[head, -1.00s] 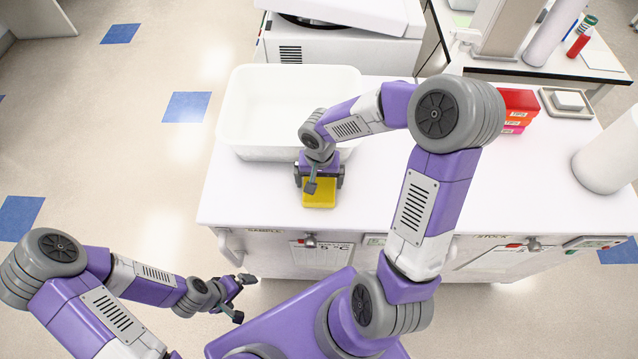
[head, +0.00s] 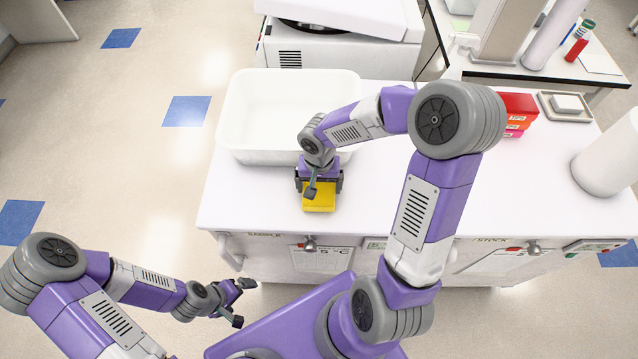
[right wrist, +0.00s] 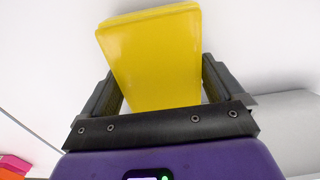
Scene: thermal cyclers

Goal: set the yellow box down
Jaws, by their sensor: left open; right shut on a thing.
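The yellow box (head: 319,198) is at the front of the white table, just in front of the white bin. My right gripper (head: 319,184) is over it with its jaws shut on it. In the right wrist view the yellow box (right wrist: 155,55) sits between the two dark fingers (right wrist: 160,88), against the white tabletop. I cannot tell whether its underside touches the table. My left gripper (head: 240,302) is open and empty, low at the left, off the table's front edge.
The white bin (head: 245,145) stands close behind the box. Red and pink boxes (head: 518,108), a small tray (head: 566,106) and a white cylinder (head: 605,165) are at the right. The tabletop (head: 240,195) left of the box is clear, with its front edge near.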

